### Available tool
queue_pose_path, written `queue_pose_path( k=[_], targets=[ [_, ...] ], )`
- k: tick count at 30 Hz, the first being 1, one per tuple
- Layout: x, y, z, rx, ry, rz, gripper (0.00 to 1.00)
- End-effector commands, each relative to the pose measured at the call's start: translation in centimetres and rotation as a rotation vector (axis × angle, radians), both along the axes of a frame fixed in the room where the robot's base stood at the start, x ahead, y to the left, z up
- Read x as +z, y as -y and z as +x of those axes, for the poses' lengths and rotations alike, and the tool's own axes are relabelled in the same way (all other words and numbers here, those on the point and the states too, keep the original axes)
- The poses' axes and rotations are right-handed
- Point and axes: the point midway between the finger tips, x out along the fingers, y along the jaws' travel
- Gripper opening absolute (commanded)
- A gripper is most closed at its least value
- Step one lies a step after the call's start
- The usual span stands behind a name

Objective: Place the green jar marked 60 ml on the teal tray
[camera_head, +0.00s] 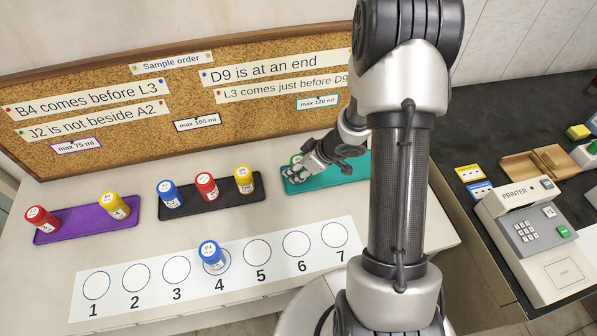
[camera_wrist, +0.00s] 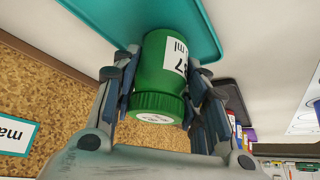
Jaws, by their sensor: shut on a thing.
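The green jar (camera_wrist: 161,73) is between the fingers of my gripper (camera_wrist: 162,95) in the wrist view, with its capped end toward the camera. Its label is only partly readable, showing a 7 and "ml". The jar's far end is against or very close to the teal tray (camera_wrist: 205,25); I cannot tell if it touches. In the head view my gripper (camera_head: 314,163) is at the left part of the teal tray (camera_head: 322,183), and only a bit of the green jar (camera_head: 296,160) shows behind the fingers.
A purple tray (camera_head: 80,228) holds a red and a yellow jar. A black tray (camera_head: 225,202) holds blue, red and yellow jars. A blue jar (camera_head: 211,256) stands on circle 4 of the numbered strip (camera_head: 130,302). A cork board (camera_head: 150,145) stands behind; a printer (camera_head: 525,235) is right.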

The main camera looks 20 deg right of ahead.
Motion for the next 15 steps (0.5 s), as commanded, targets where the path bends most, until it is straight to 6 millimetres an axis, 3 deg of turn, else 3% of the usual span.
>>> queue_pose_path(
  k=[11,12,15],
  targets=[
    [-0.36,0.01,0.05,-0.002,0.001,0.001,0.16],
    [-0.28,0.02,0.05,-0.001,0.001,0.0,0.43],
    [-0.25,0.01,0.04,-0.001,0.001,0.0,0.5]
  ],
)
